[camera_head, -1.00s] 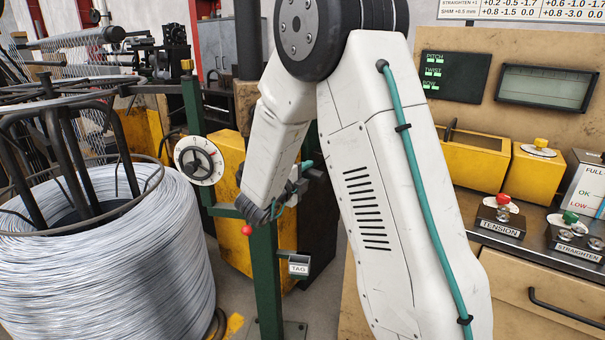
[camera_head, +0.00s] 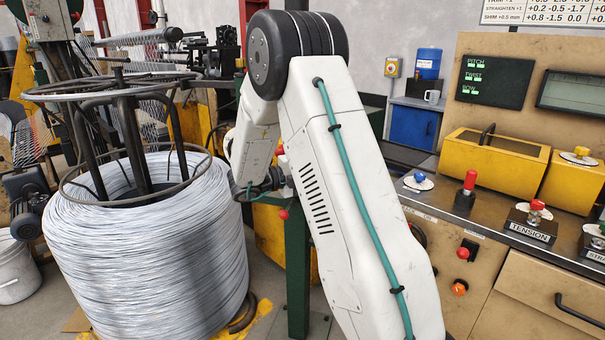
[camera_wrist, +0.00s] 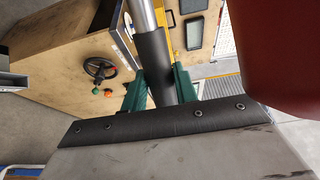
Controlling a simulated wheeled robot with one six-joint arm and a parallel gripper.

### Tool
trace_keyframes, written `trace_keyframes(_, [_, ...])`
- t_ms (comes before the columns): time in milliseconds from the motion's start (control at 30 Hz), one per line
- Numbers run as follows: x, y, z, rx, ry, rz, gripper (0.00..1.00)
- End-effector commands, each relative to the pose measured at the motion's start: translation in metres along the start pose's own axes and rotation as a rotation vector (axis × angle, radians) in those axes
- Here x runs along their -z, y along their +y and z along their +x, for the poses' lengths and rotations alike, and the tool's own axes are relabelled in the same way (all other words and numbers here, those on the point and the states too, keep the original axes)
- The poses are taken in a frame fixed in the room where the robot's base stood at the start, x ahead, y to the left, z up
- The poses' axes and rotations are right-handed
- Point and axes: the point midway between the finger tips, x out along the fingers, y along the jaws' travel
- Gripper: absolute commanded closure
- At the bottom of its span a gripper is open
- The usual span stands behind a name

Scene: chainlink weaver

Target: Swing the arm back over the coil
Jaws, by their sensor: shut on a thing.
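The coil (camera_head: 145,255) of silvery wire stands at the left in the head view, on a black frame with uprights and a ring. My gripper (camera_head: 262,184) is just right of the coil's upper edge, partly hidden by my white arm. In the wrist view a metal rod with a dark sleeve (camera_wrist: 154,62) runs between two green pieces (camera_wrist: 182,84); my gripper is shut on this rod as far as I can tell. A green post (camera_head: 298,262) with a red ball (camera_head: 283,214) stands behind my arm. I cannot tell which part is the arm to be swung.
A bench with a yellow bin (camera_head: 494,158), a red-topped lever (camera_head: 467,190) and a TENSION knob (camera_head: 535,213) fills the right. A white bucket (camera_head: 14,270) stands left of the coil. In the wrist view a large red surface (camera_wrist: 282,55) is close at upper right.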

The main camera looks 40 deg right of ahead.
Motion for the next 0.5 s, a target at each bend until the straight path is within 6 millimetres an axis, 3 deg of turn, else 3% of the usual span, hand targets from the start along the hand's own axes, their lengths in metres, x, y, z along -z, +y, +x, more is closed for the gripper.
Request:
trace_keyframes(133, [0.0016, 0.0009, 0.0111, -0.003, 0.034, 0.0, 1.0])
trace_keyframes(467, [0.002, 0.0009, 0.0083, -0.002, 0.034, 0.0, 1.0])
trace_keyframes(500, [0.0019, 0.0009, 0.0074, -0.002, 0.033, 0.0, 0.63])
